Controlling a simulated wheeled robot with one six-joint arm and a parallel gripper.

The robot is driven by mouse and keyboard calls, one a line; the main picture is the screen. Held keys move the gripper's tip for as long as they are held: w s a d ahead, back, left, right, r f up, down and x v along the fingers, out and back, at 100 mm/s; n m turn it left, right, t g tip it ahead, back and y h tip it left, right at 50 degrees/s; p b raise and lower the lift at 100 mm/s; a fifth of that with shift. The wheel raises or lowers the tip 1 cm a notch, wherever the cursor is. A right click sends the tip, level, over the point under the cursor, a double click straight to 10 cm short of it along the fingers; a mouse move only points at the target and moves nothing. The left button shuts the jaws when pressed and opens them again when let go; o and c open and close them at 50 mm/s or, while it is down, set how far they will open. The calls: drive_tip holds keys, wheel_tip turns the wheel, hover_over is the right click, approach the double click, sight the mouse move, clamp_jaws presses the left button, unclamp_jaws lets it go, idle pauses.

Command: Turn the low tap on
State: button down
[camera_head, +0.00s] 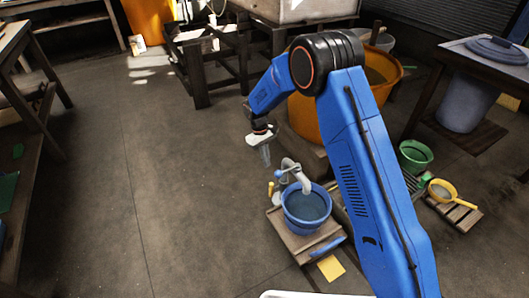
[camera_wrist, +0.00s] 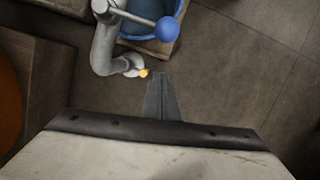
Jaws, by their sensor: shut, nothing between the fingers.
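The low tap (camera_head: 292,166) is a curved grey pipe with its spout over a blue bucket (camera_head: 307,223). A small lever with a blue knob (camera_head: 283,178) sits on it. In the wrist view the tap (camera_wrist: 104,45) is at upper left, and its lever reaches right to the blue ball knob (camera_wrist: 167,29). My gripper (camera_head: 265,158) is beyond and left of the tap in the head view, pointing down. In the wrist view my gripper (camera_wrist: 161,82) is shut and empty, apart from the knob. A small yellow part (camera_wrist: 143,73) shows by the tap's base.
The bucket stands on a low wooden platform (camera_head: 277,222). A large orange tub (camera_head: 304,118) stands behind my arm. A green bucket (camera_head: 415,154) and a yellow pan (camera_head: 442,190) are at right. The floor (camera_head: 140,180) to the left is clear.

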drive_tip(key=shift+s+d, duration=1.45)
drive_tip(key=shift+s, duration=0.05)
drive_tip(key=shift+s, duration=0.1)
drive_tip(key=shift+s+d+n+t, duration=0.65)
drive_tip(key=shift+s+d+n, duration=0.7)
drive_tip(key=shift+d+n, duration=1.3)
drive_tip(key=shift+s+d+n+t, duration=0.7)
drive_tip(key=shift+s+d+n, duration=0.6)
drive_tip(key=shift+d+n, duration=1.35)
drive_tip(key=shift+s+d+n+t, duration=0.65)
drive_tip(key=shift+s+d+n, duration=1)
drive_tip(key=shift+n, duration=1.65)
drive_tip(key=shift+w+d, duration=0.35)
